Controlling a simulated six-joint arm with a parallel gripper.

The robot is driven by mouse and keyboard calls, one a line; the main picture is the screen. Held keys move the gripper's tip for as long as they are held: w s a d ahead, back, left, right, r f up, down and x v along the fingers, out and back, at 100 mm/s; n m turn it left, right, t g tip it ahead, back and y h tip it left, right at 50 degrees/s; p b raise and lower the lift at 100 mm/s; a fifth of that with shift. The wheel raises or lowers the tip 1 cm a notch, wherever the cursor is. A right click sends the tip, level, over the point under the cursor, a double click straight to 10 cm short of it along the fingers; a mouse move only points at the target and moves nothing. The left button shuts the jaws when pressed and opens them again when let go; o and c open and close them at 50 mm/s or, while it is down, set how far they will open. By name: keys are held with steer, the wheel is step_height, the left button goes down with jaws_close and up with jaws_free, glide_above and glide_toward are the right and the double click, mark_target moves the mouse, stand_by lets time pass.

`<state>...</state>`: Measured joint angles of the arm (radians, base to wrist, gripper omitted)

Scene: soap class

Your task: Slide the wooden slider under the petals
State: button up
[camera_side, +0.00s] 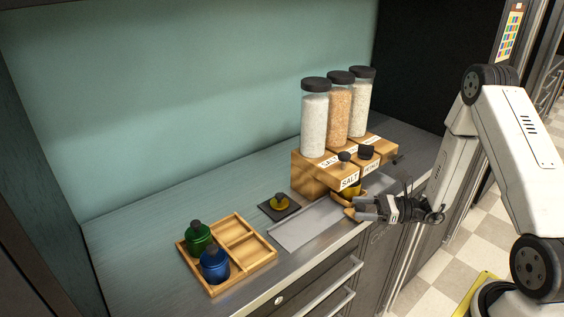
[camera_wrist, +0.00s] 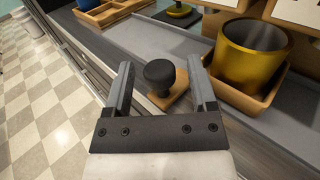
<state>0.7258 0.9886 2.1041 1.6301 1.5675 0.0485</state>
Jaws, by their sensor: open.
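The wooden slider (camera_wrist: 259,99) is a small tray with a gold cup (camera_wrist: 246,60) in it and a flat tab carrying a black knob (camera_wrist: 160,75). In the side view the gold cup (camera_side: 352,190) shows below the front label reading SALT (camera_side: 349,181). My gripper (camera_wrist: 162,68) is open, with one finger on each side of the knob in the wrist view; contact cannot be told. In the side view my gripper (camera_side: 366,207) is at the counter's front edge and hides most of the slider. A label behind the SALT one (camera_side: 371,167) is too small to read surely.
A wooden dispenser (camera_side: 310,178) bears three tall jars (camera_side: 340,110) with black lids. A grey track (camera_side: 300,224) runs left along the counter. A wooden tray (camera_side: 262,249) with green (camera_side: 198,238) and blue (camera_side: 214,264) containers stands left. A black pad (camera_side: 266,209) holds a yellow item.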

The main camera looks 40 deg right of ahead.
steer(key=shift+w+a, duration=0.25)
steer(key=shift+a, duration=0.05)
jaws_close()
stand_by(1.4)
